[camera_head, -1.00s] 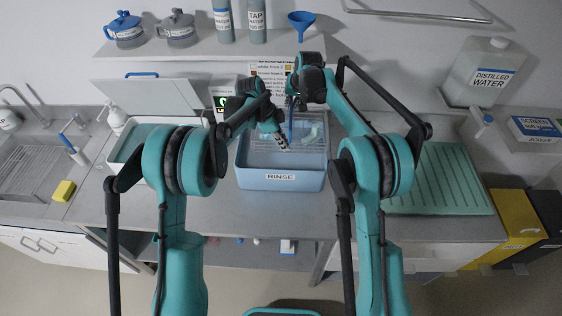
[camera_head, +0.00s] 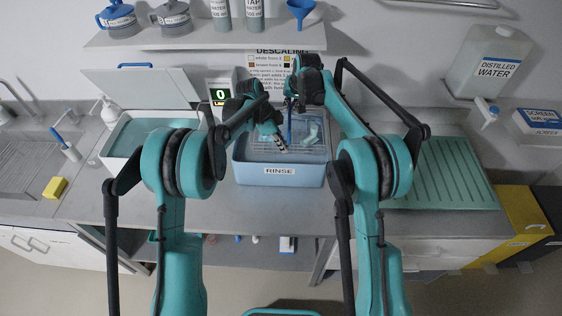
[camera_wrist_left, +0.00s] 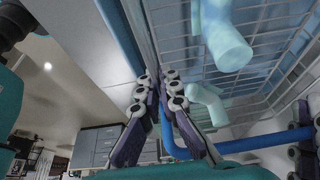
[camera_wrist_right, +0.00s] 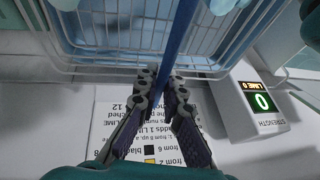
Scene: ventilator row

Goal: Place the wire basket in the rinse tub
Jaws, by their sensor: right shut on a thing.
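The wire basket (camera_head: 262,152) is inside the blue rinse tub (camera_head: 280,178), with pale blue fittings (camera_wrist_left: 225,42) in it. I cannot tell whether its base touches the tub floor. Its blue handle (camera_wrist_right: 184,35) rises at the back, where my right gripper (camera_wrist_right: 161,76) is shut on it. My right gripper (camera_head: 291,103) is above the tub's back edge in the head view. My left gripper (camera_head: 282,147) points down into the tub from the left.
A white bath (camera_head: 117,158) with a raised lid stands left of the tub. A strength display (camera_wrist_right: 262,100) and a descaling chart (camera_wrist_right: 140,125) are behind the tub. A green drain mat (camera_head: 440,175) lies to the right. Bench in front of the tub is clear.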

